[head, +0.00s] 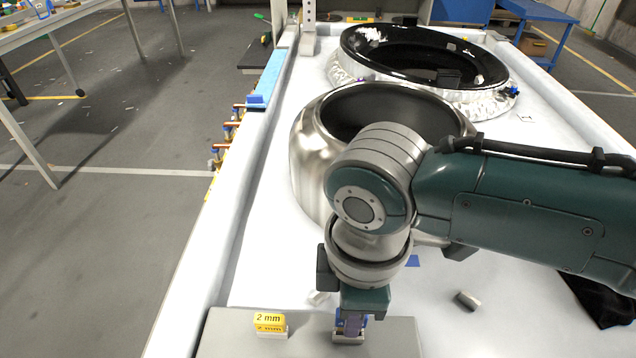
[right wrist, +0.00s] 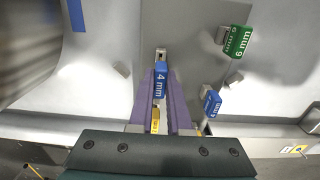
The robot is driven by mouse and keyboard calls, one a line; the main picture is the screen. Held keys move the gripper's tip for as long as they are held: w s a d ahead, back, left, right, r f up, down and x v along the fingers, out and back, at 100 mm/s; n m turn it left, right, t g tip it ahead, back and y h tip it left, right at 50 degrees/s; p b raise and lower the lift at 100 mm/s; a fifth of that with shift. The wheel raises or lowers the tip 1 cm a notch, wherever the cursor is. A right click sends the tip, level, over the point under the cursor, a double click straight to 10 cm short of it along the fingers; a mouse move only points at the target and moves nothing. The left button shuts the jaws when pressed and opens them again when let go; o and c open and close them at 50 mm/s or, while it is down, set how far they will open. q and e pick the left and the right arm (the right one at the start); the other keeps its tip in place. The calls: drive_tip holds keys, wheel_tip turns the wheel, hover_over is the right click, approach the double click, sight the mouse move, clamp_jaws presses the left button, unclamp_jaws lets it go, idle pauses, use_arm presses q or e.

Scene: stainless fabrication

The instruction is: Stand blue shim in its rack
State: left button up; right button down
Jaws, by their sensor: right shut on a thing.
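My right gripper (head: 350,315) points down at the front of the white bench, over a grey block (head: 393,338). It is shut on a blue shim marked 4 mm, whose blue body (right wrist: 161,83) shows between the purple fingers in the right wrist view. Its bare metal end sticks out past the fingers. In the head view the shim is mostly hidden by the gripper, and I cannot tell whether it touches the slot below. A yellow 2 mm shim (head: 269,321) stands in a small metal holder on the block's left. My left gripper is not in view.
A green shim (right wrist: 237,41) and another blue-tagged piece (right wrist: 211,102) show in the right wrist view. A steel vessel (head: 310,140) and a black-lined ring (head: 490,95) stand behind my arm. A small metal piece (head: 467,300) and black cloth (head: 603,302) lie right.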

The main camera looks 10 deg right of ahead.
drive_tip(key=shift+f+b, duration=0.4)
drive_tip(key=shift+f, duration=0.1)
drive_tip(key=shift+f+b, duration=0.65)
drive_tip(key=shift+f, duration=0.3)
drive_tip(key=shift+r, duration=0.1)
idle(0.9)
drive_tip(key=shift+p, duration=0.4)
idle(0.3)
idle(0.5)
drive_tip(key=c, duration=0.8)
unclamp_jaws()
wheel_tip(320, 180, up, 9)
drive_tip(key=p, duration=0.3)
drive_tip(key=shift+r, duration=0.45)
